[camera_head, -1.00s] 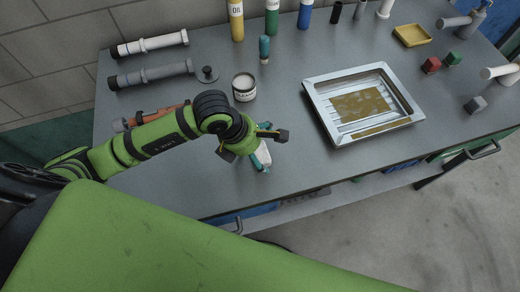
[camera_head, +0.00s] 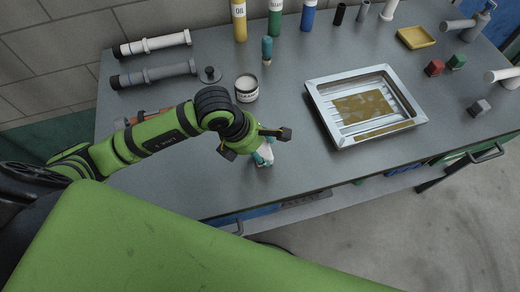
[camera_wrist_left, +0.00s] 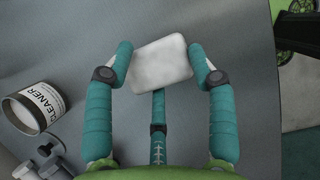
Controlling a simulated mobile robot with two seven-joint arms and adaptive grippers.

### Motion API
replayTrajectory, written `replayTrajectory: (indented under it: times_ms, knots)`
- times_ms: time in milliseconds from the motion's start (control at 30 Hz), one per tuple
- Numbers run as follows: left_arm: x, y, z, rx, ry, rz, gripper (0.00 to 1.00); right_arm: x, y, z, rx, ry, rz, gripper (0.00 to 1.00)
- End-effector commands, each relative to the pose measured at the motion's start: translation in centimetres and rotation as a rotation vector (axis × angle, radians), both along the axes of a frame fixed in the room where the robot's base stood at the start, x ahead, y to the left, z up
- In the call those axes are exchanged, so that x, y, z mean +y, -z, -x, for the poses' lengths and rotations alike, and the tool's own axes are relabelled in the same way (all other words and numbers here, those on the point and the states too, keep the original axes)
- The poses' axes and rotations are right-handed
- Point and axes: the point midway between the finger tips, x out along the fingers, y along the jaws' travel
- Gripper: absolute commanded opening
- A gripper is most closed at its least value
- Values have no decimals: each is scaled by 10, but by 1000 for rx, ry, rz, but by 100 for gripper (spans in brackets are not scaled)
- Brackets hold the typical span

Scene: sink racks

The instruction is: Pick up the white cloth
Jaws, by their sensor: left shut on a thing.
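The white cloth (camera_wrist_left: 160,64) is a small, pale, rounded block-like pad. In the left wrist view it sits between the teal fingers of my left gripper (camera_wrist_left: 162,66), which is shut on it. In the head view the cloth (camera_head: 265,157) shows below the gripper (camera_head: 262,155), near the front edge of the table, partly hidden by the hand. I cannot tell whether it touches the table. My right gripper is not in view.
A cleaner can (camera_head: 246,88) stands behind the gripper. A metal tray (camera_head: 318,92) with brownish residue lies to the right. Bottles (camera_head: 239,22) and pipes (camera_head: 152,45) line the back. The table (camera_head: 225,185) is bare around the hand.

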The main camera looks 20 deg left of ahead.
Motion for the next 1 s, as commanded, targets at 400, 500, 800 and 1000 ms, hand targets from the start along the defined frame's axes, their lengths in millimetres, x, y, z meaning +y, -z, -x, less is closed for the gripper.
replayTrajectory:
  times_ms: [400,500,800,1000]
  knots:
    - [-54,-61,-22,-10,8,6,29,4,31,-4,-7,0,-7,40]
    - [-72,-74,-29,-9,6,3,29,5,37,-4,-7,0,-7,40]
    - [-105,-96,-42,-4,3,1,29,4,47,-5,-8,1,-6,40]
    - [-109,-100,-43,-3,1,1,29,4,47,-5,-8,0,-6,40]
